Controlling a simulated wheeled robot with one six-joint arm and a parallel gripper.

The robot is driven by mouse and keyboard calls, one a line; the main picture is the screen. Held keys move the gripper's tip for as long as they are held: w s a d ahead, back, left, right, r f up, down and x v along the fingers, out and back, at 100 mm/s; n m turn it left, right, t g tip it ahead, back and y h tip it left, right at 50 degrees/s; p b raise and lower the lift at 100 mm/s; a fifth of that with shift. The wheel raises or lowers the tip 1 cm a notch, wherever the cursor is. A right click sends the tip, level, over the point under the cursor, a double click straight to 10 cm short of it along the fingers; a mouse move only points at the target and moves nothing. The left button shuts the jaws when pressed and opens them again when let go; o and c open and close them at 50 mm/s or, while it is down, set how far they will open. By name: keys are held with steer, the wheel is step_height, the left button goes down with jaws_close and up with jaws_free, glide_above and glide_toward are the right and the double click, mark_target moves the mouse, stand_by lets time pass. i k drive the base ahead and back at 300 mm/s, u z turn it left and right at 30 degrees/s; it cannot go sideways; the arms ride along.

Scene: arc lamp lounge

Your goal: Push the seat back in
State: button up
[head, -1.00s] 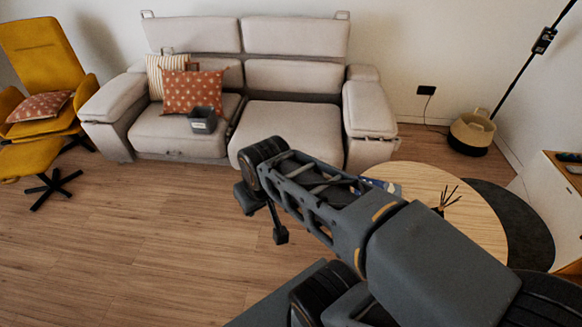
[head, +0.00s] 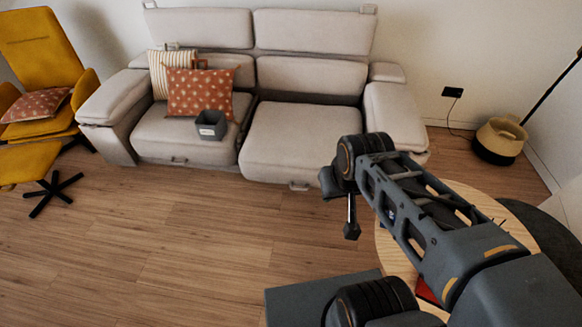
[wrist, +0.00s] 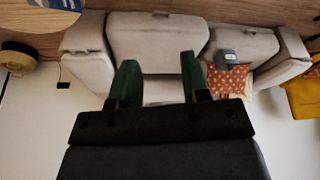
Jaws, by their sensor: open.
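The pale grey sofa stands against the wall. Its right seat (head: 300,142) juts further forward than its left seat (head: 165,137). A small metal handle (head: 299,186) shows low on the right seat's front, and another (head: 178,160) on the left one. In the wrist view, upside down, the right seat (wrist: 155,38) lies beyond my gripper (wrist: 158,65), whose two green fingers are apart with nothing between them. In the head view, my arm reaches in from the lower right to just in front of the sofa's right end; the fingers are hard to make out there.
A grey bin (head: 210,125) sits on the left seat by an orange cushion (head: 200,92). A round wooden table (head: 400,258) is partly hidden beneath my arm. A basket (head: 499,141) stands at right, a yellow chair (head: 40,75) at left. The floor before the sofa is clear.

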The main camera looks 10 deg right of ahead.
mark_target(290, 144)
steer(key=i, duration=0.5)
steer(key=k, duration=1.3)
steer(key=u, duration=0.55)
steer(key=i, duration=1.75)
steer(key=z, duration=0.75)
